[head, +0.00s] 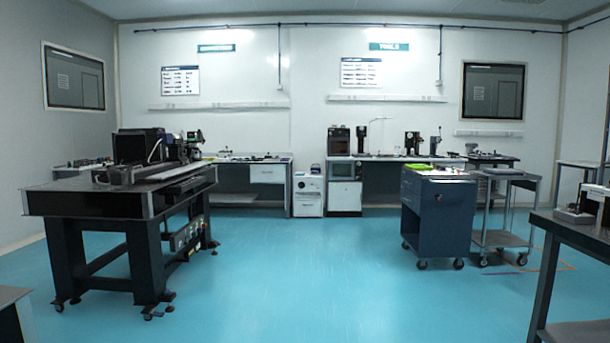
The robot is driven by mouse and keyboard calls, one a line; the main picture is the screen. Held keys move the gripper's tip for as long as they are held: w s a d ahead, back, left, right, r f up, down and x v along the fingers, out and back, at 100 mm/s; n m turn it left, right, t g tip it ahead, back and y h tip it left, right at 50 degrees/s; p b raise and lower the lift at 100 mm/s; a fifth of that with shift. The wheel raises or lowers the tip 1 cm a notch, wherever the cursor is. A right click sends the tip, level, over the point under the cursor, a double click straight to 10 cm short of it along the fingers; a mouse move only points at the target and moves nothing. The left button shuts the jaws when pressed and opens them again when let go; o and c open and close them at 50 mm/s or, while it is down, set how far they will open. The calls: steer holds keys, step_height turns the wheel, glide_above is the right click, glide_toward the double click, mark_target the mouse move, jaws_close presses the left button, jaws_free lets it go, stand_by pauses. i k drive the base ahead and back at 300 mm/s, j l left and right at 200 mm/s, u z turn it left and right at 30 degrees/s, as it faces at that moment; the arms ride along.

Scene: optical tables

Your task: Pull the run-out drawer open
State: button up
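I cannot tell from this view which drawer is the run-out drawer. A white drawer front (268,173) sits under the right end of the back left bench and looks shut. A low white cabinet (308,195) beside it has a drawer-like lower front, which also looks shut. A dark blue wheeled cabinet (446,220) stands right of the middle; no drawer is seen standing out from it. My gripper and arm are not in view.
A dark optical table (90,200) with equipment stands at the left. A grey cart (503,240) stands right of the blue cabinet. A dark table (580,235) edges in at the right. The blue floor (300,275) is clear through the middle.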

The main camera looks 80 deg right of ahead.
mark_target(259, 173)
steer(key=z, duration=2.3)
steer(key=i, duration=8.3)
steer(key=l, duration=0.1)
